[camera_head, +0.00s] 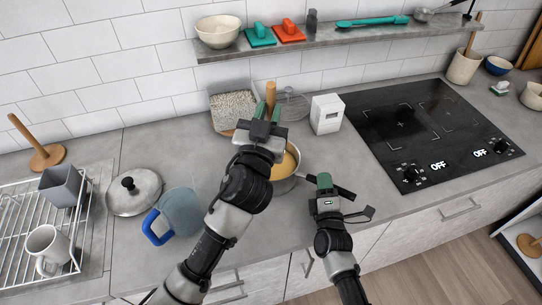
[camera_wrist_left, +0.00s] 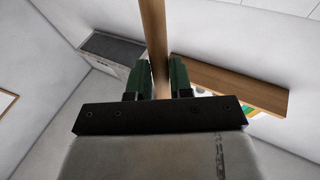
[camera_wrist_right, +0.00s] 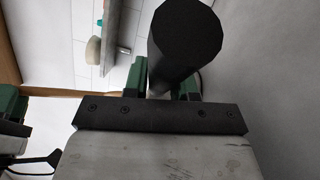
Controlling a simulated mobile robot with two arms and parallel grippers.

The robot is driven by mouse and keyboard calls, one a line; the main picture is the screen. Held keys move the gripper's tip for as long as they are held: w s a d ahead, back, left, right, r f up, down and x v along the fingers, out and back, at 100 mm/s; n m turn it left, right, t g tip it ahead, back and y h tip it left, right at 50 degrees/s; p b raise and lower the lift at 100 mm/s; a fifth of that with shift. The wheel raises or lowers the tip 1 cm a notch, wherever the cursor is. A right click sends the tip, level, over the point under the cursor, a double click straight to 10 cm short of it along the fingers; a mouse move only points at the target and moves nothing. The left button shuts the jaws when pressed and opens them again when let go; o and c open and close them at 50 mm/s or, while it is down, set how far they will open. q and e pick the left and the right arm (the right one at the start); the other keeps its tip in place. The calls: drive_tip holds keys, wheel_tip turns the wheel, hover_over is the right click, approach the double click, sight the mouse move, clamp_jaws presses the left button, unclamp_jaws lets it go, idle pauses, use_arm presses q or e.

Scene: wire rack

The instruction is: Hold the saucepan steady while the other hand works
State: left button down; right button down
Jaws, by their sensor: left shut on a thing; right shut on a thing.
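The saucepan (camera_head: 288,186) stands on the grey counter with yellowish contents, partly hidden behind my left arm. Its dark handle (camera_head: 343,192) points right. My right gripper (camera_head: 324,182) is shut on that handle; the handle's round black end (camera_wrist_right: 185,40) fills the middle of the right wrist view. My left gripper (camera_head: 268,112) is above the saucepan, shut on a wooden stick-like utensil (camera_head: 270,91). The stick also shows between the fingers in the left wrist view (camera_wrist_left: 154,40). The utensil's lower end is hidden by my left arm.
A lid (camera_head: 135,192) and a clear jug with a blue handle (camera_head: 180,212) stand left of my left arm. A white box (camera_head: 327,114) stands behind the saucepan. A black cooktop (camera_head: 420,125) lies to the right. A dish rack (camera_head: 75,235) is far left.

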sight(268, 98)
use_arm(q)
drive_tip(key=shift+r, duration=0.1)
drive_tip(key=shift+r, duration=1.9)
use_arm(e)
drive_tip(key=c, duration=0.8)
unclamp_jaws()
drive_tip(key=s, duration=0.3)
drive_tip(key=s+f, duration=0.1)
drive_tip(key=s, duration=0.7)
drive_tip(key=shift+d+f, duration=0.25)
drive_tip(key=shift+d, duration=0.1)
drive_tip(key=shift+s, duration=0.45)
